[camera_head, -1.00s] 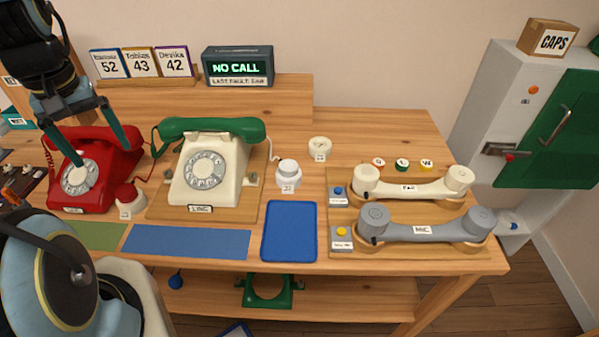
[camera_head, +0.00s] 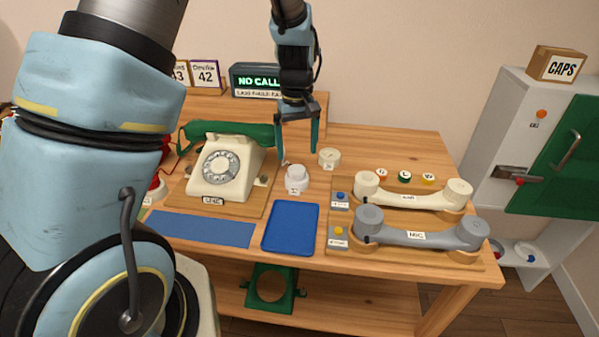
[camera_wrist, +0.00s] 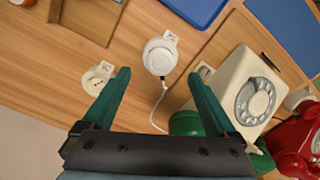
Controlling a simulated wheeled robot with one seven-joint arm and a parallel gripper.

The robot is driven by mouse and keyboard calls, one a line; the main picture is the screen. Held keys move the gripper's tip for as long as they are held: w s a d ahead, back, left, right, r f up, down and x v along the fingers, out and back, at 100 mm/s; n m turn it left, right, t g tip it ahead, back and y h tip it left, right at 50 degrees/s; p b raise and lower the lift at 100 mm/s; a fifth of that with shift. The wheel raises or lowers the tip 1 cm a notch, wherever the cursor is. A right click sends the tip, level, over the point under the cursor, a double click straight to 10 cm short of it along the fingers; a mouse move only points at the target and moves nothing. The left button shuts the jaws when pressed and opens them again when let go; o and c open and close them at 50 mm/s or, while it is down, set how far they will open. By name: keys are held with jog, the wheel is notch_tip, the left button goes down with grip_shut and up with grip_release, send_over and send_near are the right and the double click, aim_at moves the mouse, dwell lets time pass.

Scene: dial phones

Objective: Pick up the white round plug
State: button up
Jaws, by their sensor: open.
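The white round plug (camera_head: 297,178) stands on the wooden table, right of the cream dial phone and behind the blue tray. In the wrist view the plug (camera_wrist: 160,55) shows from above, with a small label tab and a thin white cord running from it. My gripper (camera_head: 299,157) is open and empty, pointing down above and slightly behind the plug. In the wrist view my green fingers (camera_wrist: 158,73) are spread wide, with the plug between and just beyond their tips. I see no contact with it.
A cream round socket (camera_head: 329,157) sits close by, right of the plug. The cream phone (camera_head: 224,168) with a green handset is at left. The blue tray (camera_head: 290,228) lies in front. A cream handset (camera_head: 412,194) and a grey handset (camera_head: 419,234) rest at right.

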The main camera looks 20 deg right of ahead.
aim_at(297, 168)
jog(key=shift+w+f+p, duration=0.1)
jog(key=shift+f+p, duration=0.9)
jog(key=shift+f, duration=2)
jog(key=c, duration=1.3)
jog(key=shift+r, duration=0.15)
